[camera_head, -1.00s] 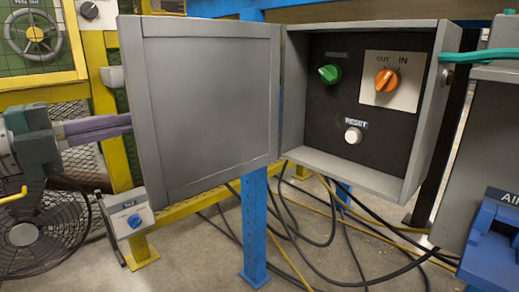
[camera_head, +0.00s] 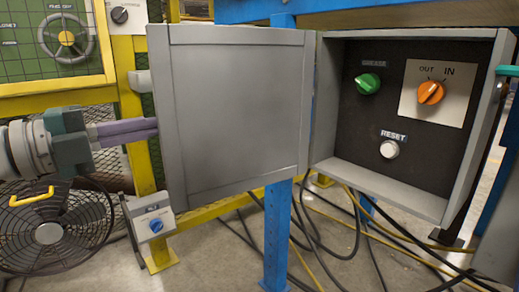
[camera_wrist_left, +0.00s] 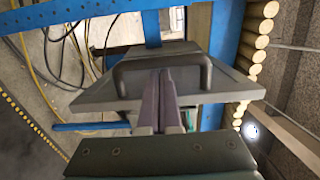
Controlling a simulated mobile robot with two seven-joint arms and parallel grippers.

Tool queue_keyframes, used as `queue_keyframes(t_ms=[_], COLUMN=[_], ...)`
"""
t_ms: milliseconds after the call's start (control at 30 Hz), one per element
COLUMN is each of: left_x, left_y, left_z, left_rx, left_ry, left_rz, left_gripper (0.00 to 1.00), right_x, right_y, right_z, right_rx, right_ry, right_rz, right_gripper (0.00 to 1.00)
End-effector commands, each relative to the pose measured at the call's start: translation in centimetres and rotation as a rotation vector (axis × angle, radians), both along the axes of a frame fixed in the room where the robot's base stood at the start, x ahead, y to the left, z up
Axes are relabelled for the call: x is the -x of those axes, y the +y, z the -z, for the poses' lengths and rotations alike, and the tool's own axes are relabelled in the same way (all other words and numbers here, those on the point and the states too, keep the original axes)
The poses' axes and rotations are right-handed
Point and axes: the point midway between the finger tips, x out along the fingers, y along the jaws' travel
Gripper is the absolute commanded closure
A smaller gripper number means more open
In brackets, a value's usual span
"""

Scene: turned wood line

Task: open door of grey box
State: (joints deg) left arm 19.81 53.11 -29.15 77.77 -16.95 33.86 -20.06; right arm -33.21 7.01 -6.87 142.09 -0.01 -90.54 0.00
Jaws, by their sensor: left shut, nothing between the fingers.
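The grey box (camera_head: 404,191) is at the right in the head view. Its door (camera_head: 240,110) stands wide open, swung out to the left, and its panel faces me. Inside are a green knob (camera_head: 368,83), an orange knob (camera_head: 431,92) and a white reset button (camera_head: 389,149). My left gripper (camera_head: 150,128) is shut and empty at the door's left edge, its tips partly hidden by the door. In the left wrist view, its purple fingers (camera_wrist_left: 160,75) reach to the door's dark handle (camera_wrist_left: 128,70); whether they touch it I cannot tell. My right gripper is not in view.
A fan (camera_head: 50,232) stands on the floor at lower left. A small box with a blue knob (camera_head: 156,226) sits below the door. A yellow frame (camera_head: 134,110) and a green panel (camera_head: 30,55) are behind my left arm. Cables (camera_head: 320,245) lie on the floor.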

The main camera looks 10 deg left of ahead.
Motion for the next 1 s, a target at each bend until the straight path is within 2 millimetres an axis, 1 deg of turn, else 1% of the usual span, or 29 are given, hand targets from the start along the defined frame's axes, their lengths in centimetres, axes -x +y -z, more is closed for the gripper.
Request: queue_keyframes(t_ms=[167, 267, 500, 633, 733, 867, 933, 967, 1000], left_x=[0.8, 2.0, 5.4, 6.8, 7.5, 7.7, 7.7, 7.6, 7.4], left_y=[0.7, 1.6, 4.3, 5.5, 6.0, 6.2, 6.1, 6.0, 5.7], left_z=[0.0, -0.1, -0.1, -0.2, -0.1, -0.1, -0.6, -0.9, -1.6], left_rx=[-0.001, -0.002, -0.001, 0.000, 0.000, 0.001, 0.008, 0.014, 0.029], left_ry=[0.004, 0.005, 0.007, 0.005, 0.002, 0.001, 0.006, 0.014, 0.029], left_rz=[0.000, -0.001, -0.001, -0.001, 0.000, 0.000, -0.008, -0.017, -0.034], left_gripper=[1.00, 1.00, 1.00, 1.00, 1.00, 1.00, 1.00, 1.00, 1.00], right_x=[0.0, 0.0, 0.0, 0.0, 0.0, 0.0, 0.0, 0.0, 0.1], right_y=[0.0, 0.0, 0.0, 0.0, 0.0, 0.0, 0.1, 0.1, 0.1], right_z=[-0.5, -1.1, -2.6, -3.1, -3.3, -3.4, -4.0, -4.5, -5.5], right_rx=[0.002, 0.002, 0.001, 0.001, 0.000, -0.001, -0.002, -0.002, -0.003], right_ry=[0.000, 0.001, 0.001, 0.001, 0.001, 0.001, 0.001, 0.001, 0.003], right_rz=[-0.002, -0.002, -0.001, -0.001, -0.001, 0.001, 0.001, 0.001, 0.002], right_gripper=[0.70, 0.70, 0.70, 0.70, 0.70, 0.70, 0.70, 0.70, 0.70])
